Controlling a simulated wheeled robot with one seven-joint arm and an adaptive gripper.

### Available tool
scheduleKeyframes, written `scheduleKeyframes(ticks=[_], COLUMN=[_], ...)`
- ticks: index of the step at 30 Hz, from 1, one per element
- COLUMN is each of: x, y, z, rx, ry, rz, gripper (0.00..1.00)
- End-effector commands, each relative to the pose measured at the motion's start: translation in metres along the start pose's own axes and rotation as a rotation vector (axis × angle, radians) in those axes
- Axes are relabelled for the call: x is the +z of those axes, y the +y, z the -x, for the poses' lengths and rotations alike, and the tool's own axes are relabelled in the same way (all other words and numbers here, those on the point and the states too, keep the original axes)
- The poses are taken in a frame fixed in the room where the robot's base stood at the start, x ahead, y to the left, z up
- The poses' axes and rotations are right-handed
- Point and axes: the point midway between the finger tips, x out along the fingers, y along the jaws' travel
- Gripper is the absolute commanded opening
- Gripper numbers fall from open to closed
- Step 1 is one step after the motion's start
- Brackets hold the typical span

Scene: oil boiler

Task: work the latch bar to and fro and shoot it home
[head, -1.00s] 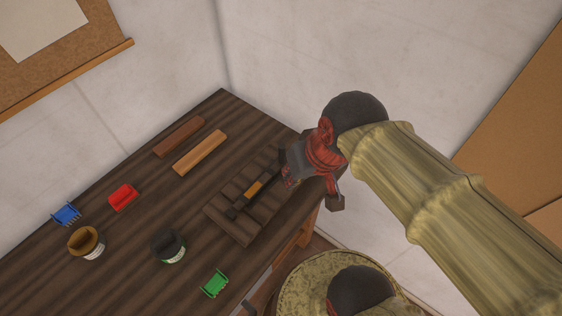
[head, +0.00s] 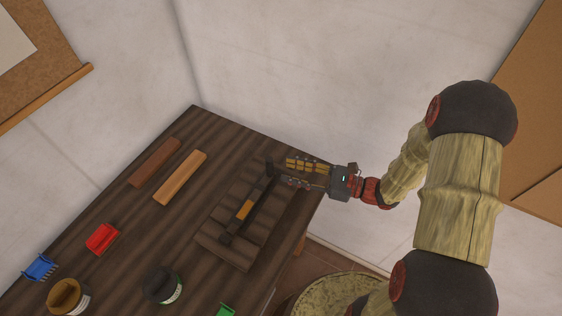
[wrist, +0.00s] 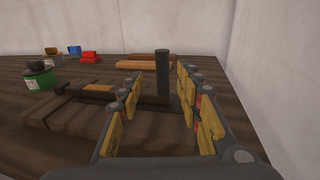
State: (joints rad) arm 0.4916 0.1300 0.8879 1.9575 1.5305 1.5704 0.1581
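The latch bar (head: 245,209) is a dark bar with an orange band, lying on a slatted dark wooden board (head: 211,238) on the table. A dark upright handle (wrist: 162,70) rises from the bar's end nearest my gripper; the handle also shows in the head view (head: 270,169). My gripper (head: 283,172) is open at that end, low over the board, reaching in from the right. In the wrist view the handle shows between the two yellow-padded fingers, just beyond or at their tips. I cannot tell whether a finger touches it.
A dark brown block (head: 155,162) and a lighter wooden block (head: 180,177) lie behind the board. A red clip (head: 102,238), a blue clip (head: 39,267), a brown-topped tin (head: 68,296) and a dark-topped tin (head: 163,285) stand to the left. White walls close off the back.

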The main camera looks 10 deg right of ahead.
Motion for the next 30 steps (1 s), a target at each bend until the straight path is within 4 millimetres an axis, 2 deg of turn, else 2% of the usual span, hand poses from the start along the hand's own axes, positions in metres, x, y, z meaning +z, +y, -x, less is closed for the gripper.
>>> scheduleKeyframes(ticks=[5, 15, 19, 30], x=[-0.002, -0.002, -0.002, -0.001], y=[-0.003, -0.003, -0.003, -0.004], z=[-0.008, -0.055, -0.068, -0.077], rx=[-0.015, -0.011, -0.011, -0.014], ry=[-0.009, -0.008, -0.007, -0.007], rz=[-0.01, -0.007, -0.007, -0.008], gripper=[0.35, 0.35, 0.35, 0.35])
